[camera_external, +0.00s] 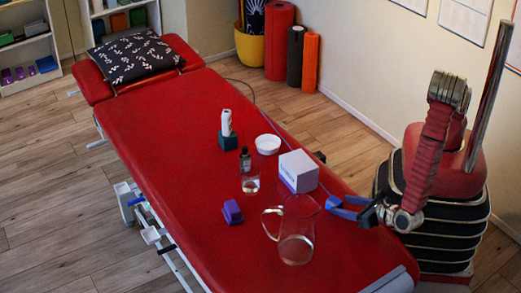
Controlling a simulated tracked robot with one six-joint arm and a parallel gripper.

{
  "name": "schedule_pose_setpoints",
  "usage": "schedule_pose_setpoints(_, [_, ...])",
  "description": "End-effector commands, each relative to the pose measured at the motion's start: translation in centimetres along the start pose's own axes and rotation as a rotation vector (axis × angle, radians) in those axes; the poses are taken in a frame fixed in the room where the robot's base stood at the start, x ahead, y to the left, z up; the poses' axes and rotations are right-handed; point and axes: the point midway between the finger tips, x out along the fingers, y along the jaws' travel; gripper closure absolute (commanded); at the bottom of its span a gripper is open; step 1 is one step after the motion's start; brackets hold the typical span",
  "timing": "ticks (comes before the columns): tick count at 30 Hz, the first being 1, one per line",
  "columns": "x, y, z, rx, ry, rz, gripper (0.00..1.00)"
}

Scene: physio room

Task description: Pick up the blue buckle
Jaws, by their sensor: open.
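A blue, band-like piece (344,213), which looks like the blue buckle, is at the right edge of the red treatment table (190,170). Its exact shape is too small to make out. My gripper (366,214) is low at the table's right edge, right beside the blue piece. It is open. The dark jaws overlap the right end of the blue piece in this view, and I cannot tell whether that end lies between them or touches them.
A clear glass pitcher (297,240) stands just left of my gripper. A white box (299,171), a white bowl (268,144), a glass (250,183), a dark bottle (245,160), a purple block (232,212) and a white device on a teal base (228,141) stand farther left.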

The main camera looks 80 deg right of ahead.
Motion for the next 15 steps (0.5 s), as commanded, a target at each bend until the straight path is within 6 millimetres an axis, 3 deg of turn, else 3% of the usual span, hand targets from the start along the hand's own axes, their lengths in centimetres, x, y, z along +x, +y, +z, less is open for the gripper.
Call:
schedule_pose_setpoints(9, [0.2, 0.0, 0.0, 0.0, 0.0, 0.0, 0.47])
schedule_pose_setpoints(15, [2.3, 0.1, 0.0, 0.001, 0.0, -0.002, 0.47])
